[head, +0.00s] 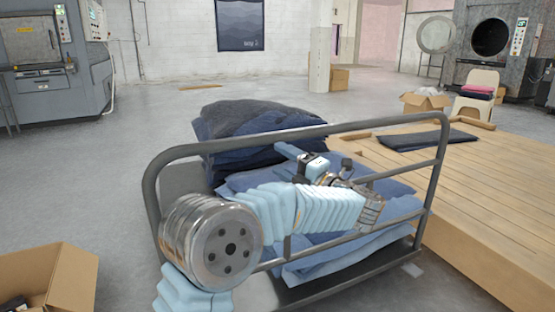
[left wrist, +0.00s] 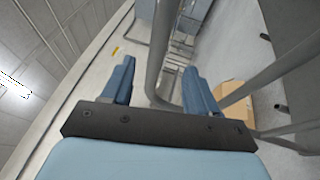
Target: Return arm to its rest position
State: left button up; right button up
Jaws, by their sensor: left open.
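My left arm reaches in from the bottom left of the head view, over the cart's metal rail. My left gripper (head: 287,150) is above the folded denim in the cart, its fingers toward the left. In the left wrist view its two blue fingers (left wrist: 158,80) stand apart with no garment between them. A grey rail shows between the fingers there; I cannot tell how close it is. My right gripper is in neither view.
The railed cart (head: 290,133) holds a dark denim pile (head: 255,118) and lighter blue denim (head: 390,190). A wooden platform (head: 490,180) with a folded dark garment (head: 428,139) stands right. A cardboard box (head: 70,275) is at bottom left. Open floor lies behind the cart.

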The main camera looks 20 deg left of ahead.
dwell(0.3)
pick_arm(q)
jog(key=w+d+f+m+t+h, duration=0.2)
jog(key=w+f+m+t+h, duration=0.45)
jog(key=f+m, duration=0.55)
jog(key=d+f+m+h+p, duration=0.15)
jog(key=f+m+h, duration=0.3)
jog(key=f, duration=0.65)
jog(key=d+f+m+h, duration=0.3)
jog(key=f+m+h, duration=0.15)
jog(key=f, duration=0.65)
jog(key=s+d+f+m+g+h, duration=0.2)
jog(key=s+d+f+m+g, duration=0.1)
jog(key=s+f, duration=0.45)
jog(key=s+d+f+m+g+h, duration=0.2)
jog(key=s+f+m+h, duration=0.15)
jog(key=s+f, duration=0.4)
jog(key=s+d+f+m+g+h, duration=0.1)
jog(key=s+d+f+m+g, duration=0.1)
jog(key=s, duration=0.7)
jog(key=s+d+f+m+g+h, duration=0.1)
jog(key=s+f+g, duration=0.3)
jog(key=s, duration=0.5)
jog(key=shift+s+d+m+g+p, duration=0.3)
jog(key=shift+d+m+g+p, duration=0.15)
jog(key=shift+d+m, duration=0.15)
jog(key=shift+w, duration=0.1)
